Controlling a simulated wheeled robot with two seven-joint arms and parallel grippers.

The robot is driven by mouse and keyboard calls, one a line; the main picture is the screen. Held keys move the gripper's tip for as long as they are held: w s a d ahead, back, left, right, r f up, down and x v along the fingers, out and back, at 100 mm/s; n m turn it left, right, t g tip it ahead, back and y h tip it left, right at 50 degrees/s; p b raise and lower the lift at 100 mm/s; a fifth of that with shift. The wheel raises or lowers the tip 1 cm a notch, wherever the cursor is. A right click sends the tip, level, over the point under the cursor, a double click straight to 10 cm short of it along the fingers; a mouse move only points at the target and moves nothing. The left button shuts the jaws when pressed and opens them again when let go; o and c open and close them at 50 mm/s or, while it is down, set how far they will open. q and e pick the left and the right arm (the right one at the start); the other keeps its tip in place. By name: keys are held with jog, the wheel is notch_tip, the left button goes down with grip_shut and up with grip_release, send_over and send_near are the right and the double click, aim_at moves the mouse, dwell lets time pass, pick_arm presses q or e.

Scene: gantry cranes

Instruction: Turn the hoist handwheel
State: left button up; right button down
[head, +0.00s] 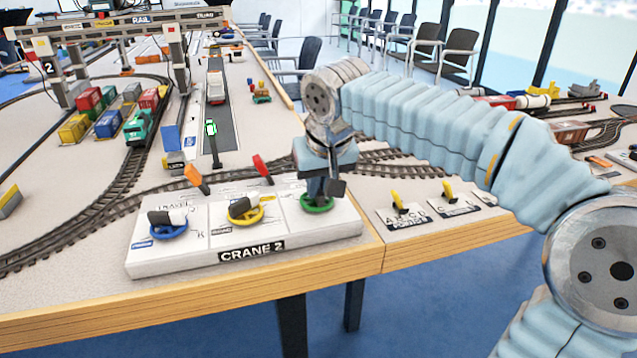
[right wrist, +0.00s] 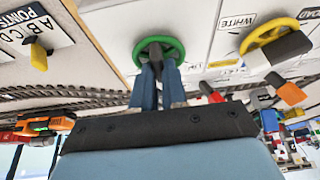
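The crane control board (head: 240,262), labelled CRANE 2, carries a blue handwheel (head: 167,232), a yellow handwheel (head: 246,217) and a green handwheel (head: 317,208). My right gripper (head: 318,190) points down at the green wheel at the board's right end. In the right wrist view, its two fingers (right wrist: 160,82) are close together on the dark grip of the green handwheel (right wrist: 160,40). The contact is partly hidden by the fingers. The yellow handwheel (right wrist: 268,33) stands beside it. The label for the green wheel is not readable. My left gripper is not in view.
An orange lever (head: 196,178) and a red lever (head: 262,167) stand behind the wheels. Yellow point levers (head: 398,201) lie to the right. Tracks, a green locomotive (head: 140,127), wagons and a gantry crane (head: 120,25) fill the table behind.

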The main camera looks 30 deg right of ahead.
jog(key=shift+m, duration=0.3)
jog(key=m, duration=0.2)
jog(key=m+h, duration=0.1)
jog(key=m, duration=0.1)
jog(key=shift+w+a+g+h+p, duration=0.1)
jog(key=shift+a+g+h+p, duration=0.1)
jog(key=shift+g+h+p, duration=0.15)
jog(key=m, duration=0.2)
jog(key=m+g+h, duration=0.1)
jog(key=m, duration=0.1)
jog(key=shift+w+a+m+p, duration=0.15)
jog(key=shift+w+m+p, duration=0.05)
jog(key=shift+m+p, duration=0.2)
jog(key=shift+g, duration=0.25)
jog(key=c, duration=1.2)
grip_release()
jog(key=shift+o, duration=0.2)
jog(key=p+v, duration=0.1)
jog(key=v, duration=1.2)
jog(key=shift+a+r, duration=0.25)
jog(key=shift+r, duration=0.1)
jog(key=shift+s, duration=0.1)
